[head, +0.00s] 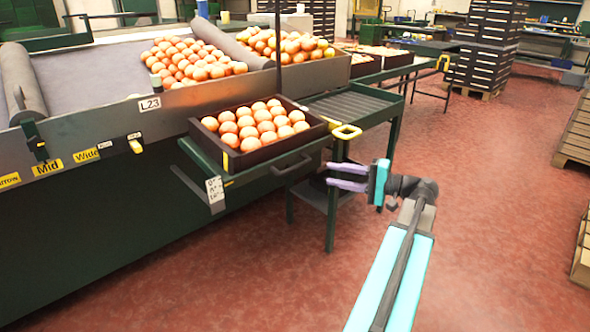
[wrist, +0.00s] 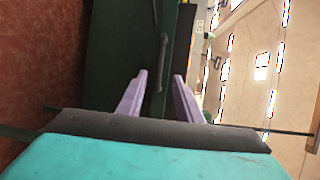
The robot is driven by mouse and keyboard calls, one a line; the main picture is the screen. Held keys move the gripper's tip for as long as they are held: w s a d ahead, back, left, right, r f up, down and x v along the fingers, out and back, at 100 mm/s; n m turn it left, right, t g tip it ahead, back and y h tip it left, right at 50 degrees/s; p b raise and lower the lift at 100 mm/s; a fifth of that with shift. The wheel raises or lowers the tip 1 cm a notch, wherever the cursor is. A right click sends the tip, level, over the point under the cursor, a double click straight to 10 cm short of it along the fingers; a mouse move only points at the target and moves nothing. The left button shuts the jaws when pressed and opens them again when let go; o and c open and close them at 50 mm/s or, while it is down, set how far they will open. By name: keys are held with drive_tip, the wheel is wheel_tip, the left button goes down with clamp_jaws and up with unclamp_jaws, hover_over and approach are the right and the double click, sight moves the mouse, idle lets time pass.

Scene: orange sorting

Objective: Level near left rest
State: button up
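A dark green rest (head: 252,175) sticks out from the sorting bench's front and bears a dark crate (head: 262,151) full of oranges. A dark bar handle (head: 292,165) sits on the rest's front side. A white angle plate (head: 215,189) hangs at its near corner; I cannot tell which mark the rest stands at. My gripper (head: 347,176) is open and empty, right of the handle and apart from it, with its purple fingers pointing left. In the wrist view, a dark upright-looking bar (wrist: 162,62), likely the handle, shows beyond the gap between the fingers (wrist: 160,97).
Loose oranges (head: 190,62) lie on the bench above. A column of dark drawers (head: 487,50) stands at the back right. The red floor (head: 480,190) to the right is clear.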

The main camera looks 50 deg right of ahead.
sight(298, 168)
drive_tip(key=b+x, duration=0.2)
drive_tip(key=x, duration=0.4)
drive_tip(key=b+x, duration=0.3)
drive_tip(key=x, duration=0.3)
drive_tip(key=shift+f, duration=0.2)
drive_tip(key=shift+x, duration=0.8)
clamp_jaws()
